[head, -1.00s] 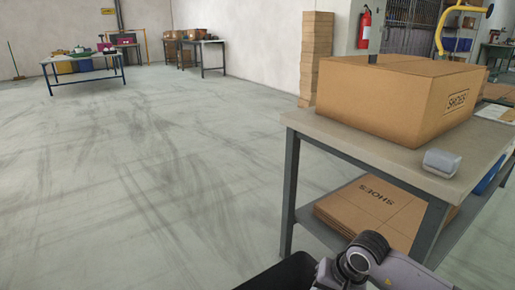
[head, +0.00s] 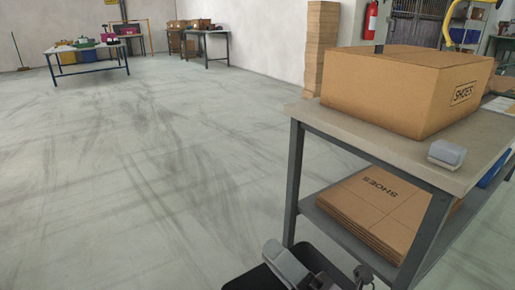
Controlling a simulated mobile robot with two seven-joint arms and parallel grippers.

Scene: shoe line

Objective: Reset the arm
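Part of my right arm and its gripper (head: 287,264) shows at the bottom edge of the head view, as grey and dark pieces low in front of the table. The frame's edge cuts it off, and I cannot tell how its fingers stand. I see nothing held in the visible part. My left gripper is not in view.
A grey table (head: 385,150) stands at the right, close to my arm. On it are a large brown SHOES box (head: 390,92) and a small grey object (head: 447,154). Flat SHOES cartons (head: 370,212) lie on its lower shelf. Open floor (head: 140,190) fills the left.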

